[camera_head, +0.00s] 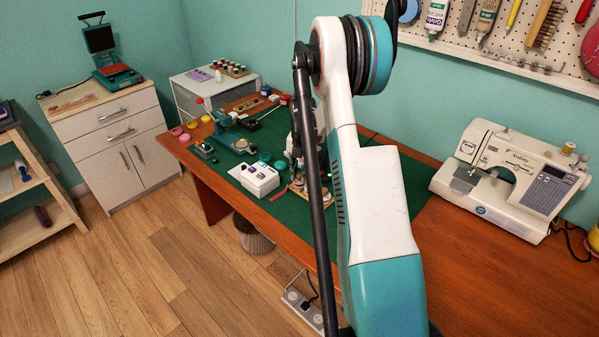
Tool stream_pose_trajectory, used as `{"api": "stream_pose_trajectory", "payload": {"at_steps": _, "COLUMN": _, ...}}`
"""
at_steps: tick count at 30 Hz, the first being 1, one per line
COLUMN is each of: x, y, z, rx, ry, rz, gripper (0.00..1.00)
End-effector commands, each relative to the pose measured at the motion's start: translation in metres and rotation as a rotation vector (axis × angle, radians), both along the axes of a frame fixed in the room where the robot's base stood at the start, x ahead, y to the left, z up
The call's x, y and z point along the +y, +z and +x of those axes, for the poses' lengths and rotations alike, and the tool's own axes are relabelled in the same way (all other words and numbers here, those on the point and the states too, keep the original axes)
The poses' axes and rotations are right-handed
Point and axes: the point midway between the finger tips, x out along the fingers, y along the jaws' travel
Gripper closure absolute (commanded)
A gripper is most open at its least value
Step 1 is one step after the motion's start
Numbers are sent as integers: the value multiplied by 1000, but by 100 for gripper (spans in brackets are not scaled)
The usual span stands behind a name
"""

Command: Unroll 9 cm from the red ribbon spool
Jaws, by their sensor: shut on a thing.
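A short red strip (278,194), which looks like the red ribbon, shows on the green mat (252,206) just left of my arm. Its right end runs toward a small wooden piece (297,187) beside my arm. I cannot make out the red spool itself; my arm covers that part of the table. My gripper (297,172) shows only as a small, partly covered shape low over the mat, at the right end of the strip. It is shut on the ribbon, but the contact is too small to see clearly.
A white box (254,179) stands just left of the strip, with teal tools and small coloured pots behind it. A white sewing machine (512,178) stands at the right. The brown table (470,285) is bare at the front right. A pegboard hangs above.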

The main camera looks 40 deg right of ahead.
Motion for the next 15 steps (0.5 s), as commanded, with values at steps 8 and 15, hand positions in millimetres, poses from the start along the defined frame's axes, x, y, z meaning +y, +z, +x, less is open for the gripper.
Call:
{"api": "stream_pose_trajectory", "payload": {"at_steps": 8, "x": 0, "y": 0, "z": 0, "rx": -1, "ry": 0, "rz": 1, "gripper": 60}}
{"api": "stream_pose_trajectory", "payload": {"at_steps": 15, "x": 0, "y": 2, "z": 0, "rx": 0, "ry": -1, "rz": 0, "gripper": 60}}
